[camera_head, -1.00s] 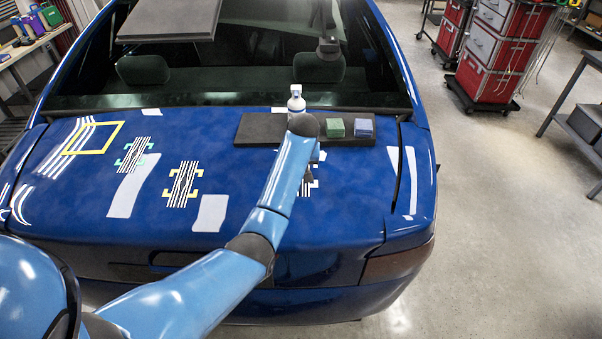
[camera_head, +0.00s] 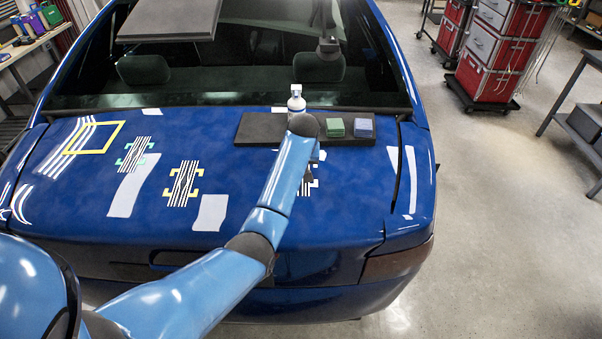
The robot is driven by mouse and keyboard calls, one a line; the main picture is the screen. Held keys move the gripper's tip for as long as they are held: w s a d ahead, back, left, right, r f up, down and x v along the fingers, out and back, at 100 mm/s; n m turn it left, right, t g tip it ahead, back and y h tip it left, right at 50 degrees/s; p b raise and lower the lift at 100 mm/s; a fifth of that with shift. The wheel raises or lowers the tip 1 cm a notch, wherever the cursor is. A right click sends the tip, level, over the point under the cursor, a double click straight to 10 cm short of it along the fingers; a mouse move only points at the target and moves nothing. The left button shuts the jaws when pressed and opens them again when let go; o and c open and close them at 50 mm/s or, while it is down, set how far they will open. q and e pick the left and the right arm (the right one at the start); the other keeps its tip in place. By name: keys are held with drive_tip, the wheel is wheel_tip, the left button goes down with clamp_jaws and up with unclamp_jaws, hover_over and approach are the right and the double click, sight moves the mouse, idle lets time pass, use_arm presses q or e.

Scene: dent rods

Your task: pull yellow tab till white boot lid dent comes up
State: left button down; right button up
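The boot lid (camera_head: 255,235) is blue, not white. White stripes with white corner marks (camera_head: 308,187) show only in part behind my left arm; the dent there cannot be made out. My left gripper (camera_head: 309,176) points down at these stripes, mostly hidden by its own arm, so its fingers and anything in them cannot be seen. I can make out no yellow tab. Other striped patches have yellow corners (camera_head: 184,184) and teal corners (camera_head: 135,155). A yellow square outline (camera_head: 93,137) lies at the lid's far left. My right gripper is not in view.
A dark mat (camera_head: 258,130) lies at the lid's back edge. A white bottle (camera_head: 296,100), a green block (camera_head: 335,128) and a blue block (camera_head: 364,128) stand at it. A dark panel (camera_head: 170,20) hangs over the rear window. The lid's left front is clear.

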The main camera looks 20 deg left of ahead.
use_arm(q)
drive_tip(key=shift+w+r, duration=0.1)
drive_tip(key=shift+r, duration=0.1)
idle(0.3)
drive_tip(key=c, duration=1.6)
unclamp_jaws()
clamp_jaws()
drive_tip(key=shift+f, duration=0.1)
drive_tip(key=shift+f, duration=0.1)
